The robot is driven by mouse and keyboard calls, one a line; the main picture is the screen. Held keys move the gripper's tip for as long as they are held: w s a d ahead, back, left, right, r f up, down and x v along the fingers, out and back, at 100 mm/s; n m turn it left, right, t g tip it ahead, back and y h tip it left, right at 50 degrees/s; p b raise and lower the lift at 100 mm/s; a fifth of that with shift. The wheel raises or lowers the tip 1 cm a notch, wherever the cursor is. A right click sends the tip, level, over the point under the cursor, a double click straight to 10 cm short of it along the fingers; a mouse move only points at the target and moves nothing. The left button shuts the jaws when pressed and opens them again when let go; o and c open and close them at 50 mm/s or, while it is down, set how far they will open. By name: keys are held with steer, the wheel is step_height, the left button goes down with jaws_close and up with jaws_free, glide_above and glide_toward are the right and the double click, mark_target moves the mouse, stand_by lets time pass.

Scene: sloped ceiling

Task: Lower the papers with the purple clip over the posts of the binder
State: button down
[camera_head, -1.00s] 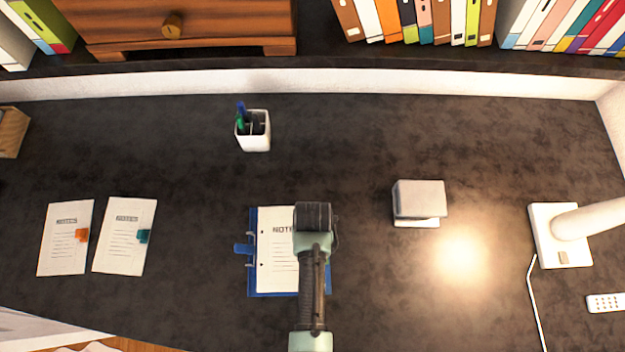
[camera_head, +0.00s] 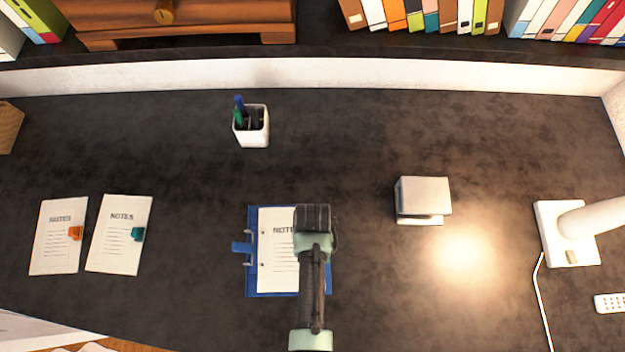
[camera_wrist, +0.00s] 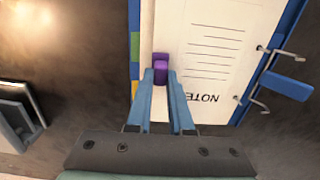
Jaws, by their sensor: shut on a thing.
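The papers (camera_head: 276,250), a white sheet headed NOTES, lie over the open blue binder (camera_head: 289,294); the papers also show in the wrist view (camera_wrist: 212,45). My gripper (camera_wrist: 160,77) is shut on the purple clip (camera_wrist: 160,62) at the papers' edge. In the head view my arm hides the clip and part of the sheet. The metal posts (camera_wrist: 284,53) stand along the binder's side by the blue lever tab (camera_wrist: 286,87). The punched edge of the papers is close to the posts. I cannot tell whether the posts pass through the holes.
Two sheets, with an orange clip (camera_head: 75,233) and a teal clip (camera_head: 138,234), lie left. A pen cup (camera_head: 252,126) stands behind, a grey box-like object (camera_head: 423,198) right, and a lamp base (camera_head: 566,235) far right. The desk around the binder is clear.

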steer(key=shift+f, duration=0.1)
stand_by(0.3)
steer(key=c, duration=0.7)
jaws_free()
steer(key=shift+c, duration=0.2)
step_height(320, 180, up, 13)
steer(key=shift+s+f, duration=0.1)
